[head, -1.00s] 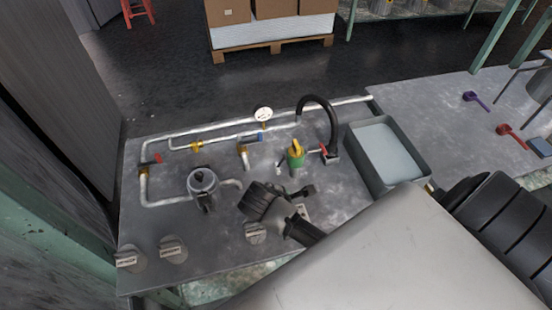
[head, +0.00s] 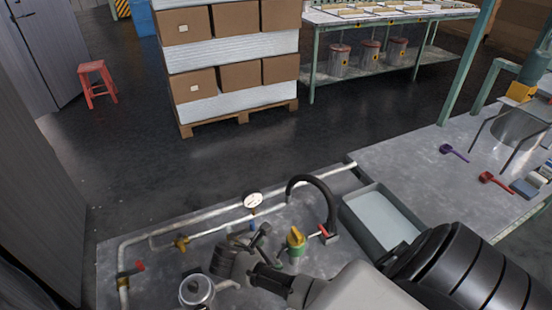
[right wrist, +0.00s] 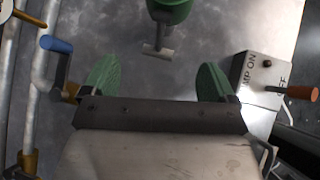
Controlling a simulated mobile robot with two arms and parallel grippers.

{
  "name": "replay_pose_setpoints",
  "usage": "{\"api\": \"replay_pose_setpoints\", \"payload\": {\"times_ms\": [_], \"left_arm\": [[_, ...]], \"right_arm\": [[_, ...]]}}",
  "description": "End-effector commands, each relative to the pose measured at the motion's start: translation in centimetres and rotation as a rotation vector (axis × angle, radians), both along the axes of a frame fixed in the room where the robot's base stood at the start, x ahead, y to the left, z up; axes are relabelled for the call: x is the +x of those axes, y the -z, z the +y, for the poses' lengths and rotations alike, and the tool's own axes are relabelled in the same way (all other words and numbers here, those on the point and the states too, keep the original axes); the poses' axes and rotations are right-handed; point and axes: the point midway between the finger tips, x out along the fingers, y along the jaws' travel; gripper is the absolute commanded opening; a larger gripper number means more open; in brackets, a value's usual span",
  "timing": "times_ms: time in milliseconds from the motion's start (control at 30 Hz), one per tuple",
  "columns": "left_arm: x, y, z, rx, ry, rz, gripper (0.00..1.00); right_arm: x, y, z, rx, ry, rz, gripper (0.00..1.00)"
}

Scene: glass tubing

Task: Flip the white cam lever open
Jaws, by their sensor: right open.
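A green fitting with a yellow top (head: 296,243) stands upright on the grey bench. In the right wrist view its green body (right wrist: 170,10) is cut off by the top edge. A pale, T-shaped lever (right wrist: 158,51) sticks out from it toward my gripper. My right gripper (right wrist: 157,80) is open and empty, its two green pads apart on either side of the lever's line. The lever lies beyond the fingertips, with a gap between. In the head view the right gripper (head: 262,235) is just left of the fitting. My left gripper is not in view.
A blue-handled valve (right wrist: 57,46) on a pipe is left of the gripper. A pump switch box (right wrist: 265,78) with an orange-tipped lever is close on the right. A black curved spout (head: 318,186), a grey basin (head: 354,212) and a gauge (head: 253,200) stand around the fitting.

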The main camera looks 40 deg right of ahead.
Motion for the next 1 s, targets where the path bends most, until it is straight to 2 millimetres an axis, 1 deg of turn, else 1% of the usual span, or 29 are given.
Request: {"api": "replay_pose_setpoints", "payload": {"times_ms": [33,133,300,500,733,767,1000], "left_arm": [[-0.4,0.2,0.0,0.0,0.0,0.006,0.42],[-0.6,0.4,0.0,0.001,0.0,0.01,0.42],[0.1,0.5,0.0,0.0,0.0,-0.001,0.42],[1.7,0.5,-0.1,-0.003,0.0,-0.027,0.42],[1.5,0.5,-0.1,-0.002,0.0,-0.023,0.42],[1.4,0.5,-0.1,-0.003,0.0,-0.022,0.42],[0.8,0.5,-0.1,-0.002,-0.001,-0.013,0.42]], "right_arm": [[-0.1,0.8,-0.8,-0.002,0.002,0.003,0.88],[-0.2,2.1,-2.1,-0.003,0.001,0.002,0.88],[-0.2,3.8,-3.8,-0.001,0.001,0.002,0.88],[-0.3,4.5,-4.5,0.0,0.001,-0.001,0.88],[-0.2,4.5,-4.5,0.001,0.001,-0.001,0.88],[-0.2,4.5,-4.5,0.001,0.001,-0.001,0.85],[-0.2,4.5,-4.5,0.001,0.001,-0.001,0.48]]}}
